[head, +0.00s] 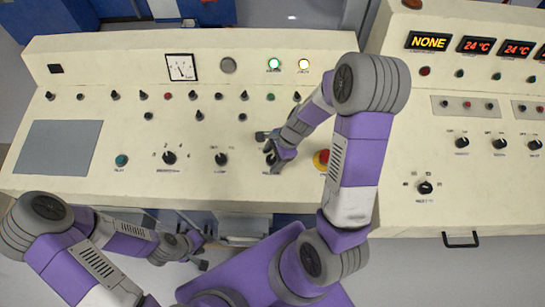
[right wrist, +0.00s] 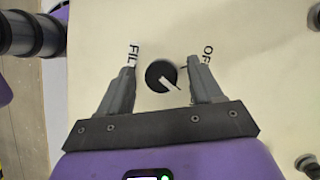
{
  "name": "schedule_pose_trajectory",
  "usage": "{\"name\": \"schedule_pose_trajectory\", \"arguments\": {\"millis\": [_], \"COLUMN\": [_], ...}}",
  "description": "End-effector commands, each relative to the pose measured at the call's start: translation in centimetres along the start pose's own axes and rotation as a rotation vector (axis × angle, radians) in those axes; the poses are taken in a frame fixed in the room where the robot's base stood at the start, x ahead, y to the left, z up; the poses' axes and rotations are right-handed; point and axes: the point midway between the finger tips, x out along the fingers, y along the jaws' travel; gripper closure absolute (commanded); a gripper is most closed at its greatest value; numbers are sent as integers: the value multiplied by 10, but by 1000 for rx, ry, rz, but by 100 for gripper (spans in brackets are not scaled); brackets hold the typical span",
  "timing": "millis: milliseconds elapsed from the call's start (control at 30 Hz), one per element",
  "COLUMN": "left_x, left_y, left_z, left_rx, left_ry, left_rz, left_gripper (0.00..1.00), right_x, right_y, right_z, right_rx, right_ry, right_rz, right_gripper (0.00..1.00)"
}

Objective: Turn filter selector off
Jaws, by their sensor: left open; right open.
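A round black selector knob (right wrist: 160,76) with a white pointer mark sits on the cream panel in the right wrist view. The mark points to the lower right there. Partly hidden labels reading "FIL" and "OF" lie on either side of it. My right gripper (right wrist: 162,67) is open, its fingers on both sides of the knob with a gap to each. In the head view my right gripper (head: 268,148) is over the front middle of the left console and hides the knob. My left gripper (head: 199,254) hangs low in front of the console, away from the controls.
A selector knob (head: 221,159) and a larger one (head: 169,158) lie to the left. The right console carries a display (head: 428,41) reading "NONE". A grey plate (head: 58,147) is at the far left.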

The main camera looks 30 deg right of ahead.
Motion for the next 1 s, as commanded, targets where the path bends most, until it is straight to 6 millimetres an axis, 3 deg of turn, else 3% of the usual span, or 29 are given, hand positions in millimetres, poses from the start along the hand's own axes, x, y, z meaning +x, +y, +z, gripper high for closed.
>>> {"name": "schedule_pose_trajectory", "arguments": {"millis": [167,533,1000], "left_x": [0,0,-11], "left_y": [0,0,4], "left_z": [0,0,0], "left_rx": [0,0,0], "left_ry": [0,0,0], "left_rz": [0,0,0], "left_gripper": [57,57,57], "right_x": [0,0,-2], "right_y": [0,0,-1], "right_z": [0,0,1], "right_rx": [0,0,-108], "right_ry": [0,0,1], "right_rz": [0,0,51], "right_gripper": [35,90,91]}}
